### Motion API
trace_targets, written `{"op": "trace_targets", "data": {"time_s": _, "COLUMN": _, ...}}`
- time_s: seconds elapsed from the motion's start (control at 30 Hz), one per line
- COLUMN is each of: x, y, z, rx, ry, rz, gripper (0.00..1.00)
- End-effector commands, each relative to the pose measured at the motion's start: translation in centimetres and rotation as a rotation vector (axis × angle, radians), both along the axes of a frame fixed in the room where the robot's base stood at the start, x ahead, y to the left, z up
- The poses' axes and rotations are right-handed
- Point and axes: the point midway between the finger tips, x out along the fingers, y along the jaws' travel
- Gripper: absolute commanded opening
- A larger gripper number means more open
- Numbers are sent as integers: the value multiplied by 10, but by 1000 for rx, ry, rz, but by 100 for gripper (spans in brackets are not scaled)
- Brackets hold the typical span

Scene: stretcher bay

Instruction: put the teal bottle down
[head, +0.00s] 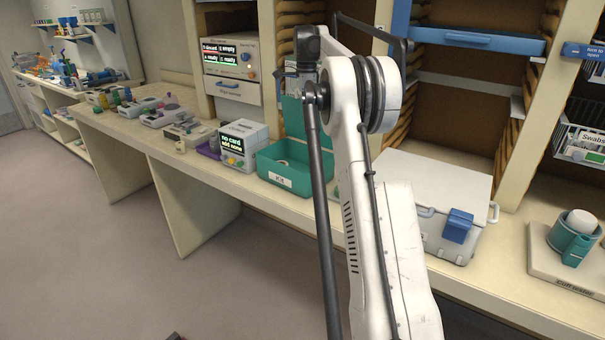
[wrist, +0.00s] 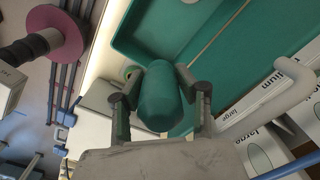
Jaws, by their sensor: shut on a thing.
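The teal bottle (wrist: 160,98) is between the two fingers of my gripper (wrist: 158,76) in the wrist view. My gripper is shut on it, with one finger on each side. Behind the bottle in that view is a teal tray-like surface with a raised rim (wrist: 124,42); I cannot tell how far the bottle is from it. In the head view my arm crosses the middle of the bench, and I cannot make out the bottle there.
A teal box labelled Kit (head: 280,178) stands open on the bench. A small display unit (head: 240,146) is left of it and a white case with a blue latch (head: 450,190) is to the right. A cuff holder (head: 574,240) stands at far right. Shelves rise behind.

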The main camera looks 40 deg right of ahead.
Motion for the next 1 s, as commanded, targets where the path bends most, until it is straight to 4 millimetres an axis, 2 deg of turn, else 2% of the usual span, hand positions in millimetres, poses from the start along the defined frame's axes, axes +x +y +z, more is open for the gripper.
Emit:
{"op": "trace_targets", "data": {"time_s": 0.1, "x": 0, "y": 0, "z": -29, "rx": 0, "ry": 0, "rz": 0, "gripper": 4}}
{"op": "trace_targets", "data": {"time_s": 0.7, "x": 0, "y": 0, "z": -162, "rx": 0, "ry": 0, "rz": 1, "gripper": 4}}
{"op": "trace_targets", "data": {"time_s": 0.83, "x": 0, "y": 0, "z": -179, "rx": 0, "ry": 0, "rz": 1, "gripper": 4}}
{"op": "trace_targets", "data": {"time_s": 1.0, "x": 0, "y": 0, "z": -187, "rx": 0, "ry": 0, "rz": 1, "gripper": 4}}
